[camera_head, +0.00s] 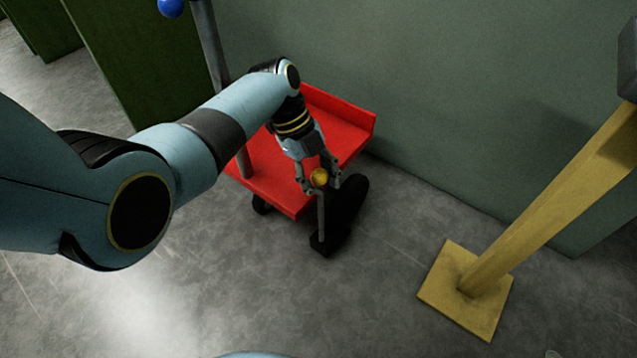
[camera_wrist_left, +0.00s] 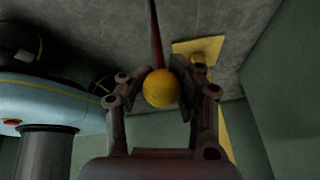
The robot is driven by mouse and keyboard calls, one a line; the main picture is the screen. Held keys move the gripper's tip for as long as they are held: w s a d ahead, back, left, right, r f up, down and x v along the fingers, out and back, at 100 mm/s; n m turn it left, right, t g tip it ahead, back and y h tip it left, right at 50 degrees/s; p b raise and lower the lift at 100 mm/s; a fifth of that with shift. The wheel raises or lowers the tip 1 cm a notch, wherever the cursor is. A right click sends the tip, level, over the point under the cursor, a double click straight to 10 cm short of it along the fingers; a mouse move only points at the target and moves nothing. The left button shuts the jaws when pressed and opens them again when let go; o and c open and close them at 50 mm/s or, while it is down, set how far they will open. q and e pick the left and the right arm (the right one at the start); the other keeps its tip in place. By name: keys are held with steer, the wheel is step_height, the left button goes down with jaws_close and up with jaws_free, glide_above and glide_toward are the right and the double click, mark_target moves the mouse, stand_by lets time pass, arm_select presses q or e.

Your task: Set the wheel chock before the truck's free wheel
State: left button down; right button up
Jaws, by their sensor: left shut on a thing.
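The red truck (camera_head: 275,178) stands against the green wall, with a large black wheel (camera_head: 350,198) at its near right corner. My left gripper (camera_head: 319,180) is shut on a yellow ball knob (camera_head: 320,177), which also shows between the fingers in the left wrist view (camera_wrist_left: 160,88). A thin grey rod runs down from the knob to the dark wheel chock (camera_head: 321,246). The chock is close by the near side of the wheel, at or just above the floor. I cannot tell whether it touches either. My right gripper is out of view.
A yellow post on a square base plate (camera_head: 440,285) stands on the floor to the right. A smaller black caster (camera_head: 262,204) is under the truck's left front. The grey floor between truck and post is clear. Dark green panels (camera_head: 135,75) stand behind at the left.

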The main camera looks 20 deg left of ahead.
arm_select(q)
steer(key=shift+w+d+r, duration=0.1)
steer(key=shift+w+r, duration=0.05)
steer(key=c, duration=1.4)
jaws_free()
steer(key=o, duration=0.6)
